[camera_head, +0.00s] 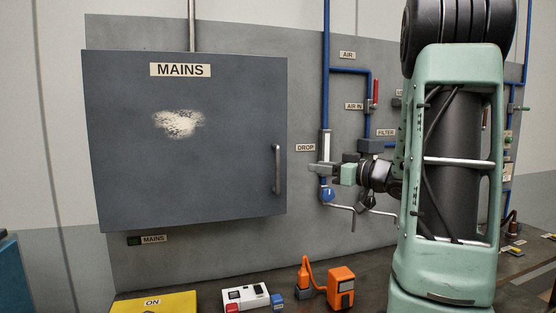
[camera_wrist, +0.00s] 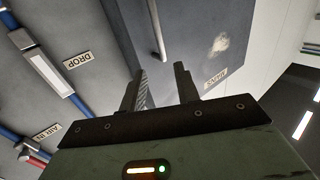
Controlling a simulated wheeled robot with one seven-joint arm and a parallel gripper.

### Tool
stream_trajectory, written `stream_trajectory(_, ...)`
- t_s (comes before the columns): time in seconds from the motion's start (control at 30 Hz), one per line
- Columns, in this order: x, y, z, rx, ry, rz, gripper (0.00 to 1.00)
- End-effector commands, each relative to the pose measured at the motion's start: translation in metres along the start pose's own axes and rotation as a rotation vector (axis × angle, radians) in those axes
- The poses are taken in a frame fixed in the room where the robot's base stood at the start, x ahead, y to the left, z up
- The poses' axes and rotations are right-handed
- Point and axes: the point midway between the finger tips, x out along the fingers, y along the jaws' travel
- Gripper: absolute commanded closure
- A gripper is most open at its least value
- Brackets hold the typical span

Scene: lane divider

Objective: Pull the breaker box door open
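The breaker box door (camera_head: 185,175) is a wide dark grey panel with a MAINS label and a worn pale patch. It looks closed. Its handle (camera_head: 277,168) is a vertical grey bar near the door's right edge. My gripper (camera_head: 315,168) is right of the handle at about its height, fingers pointing left, apart from it. In the wrist view, my gripper (camera_wrist: 160,72) is open with nothing between the two fingers. The handle (camera_wrist: 158,32) shows beyond the fingertips, roughly in line with the gap, and the door (camera_wrist: 195,25) lies behind it.
Blue pipes (camera_head: 326,80) with a red-handled valve (camera_head: 375,93) run along the wall panel right of the box. A blue knob (camera_head: 328,195) sits just below my gripper. The bench below holds a yellow box (camera_head: 155,305), a white-and-red device (camera_head: 246,297) and an orange device (camera_head: 340,288).

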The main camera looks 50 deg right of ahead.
Motion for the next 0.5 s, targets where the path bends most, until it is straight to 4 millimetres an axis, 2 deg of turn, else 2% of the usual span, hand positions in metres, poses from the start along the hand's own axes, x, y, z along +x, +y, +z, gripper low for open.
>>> stream_trajectory(0.5,0.108,-0.001,-0.003,0.002,0.000,-0.004,0.68)
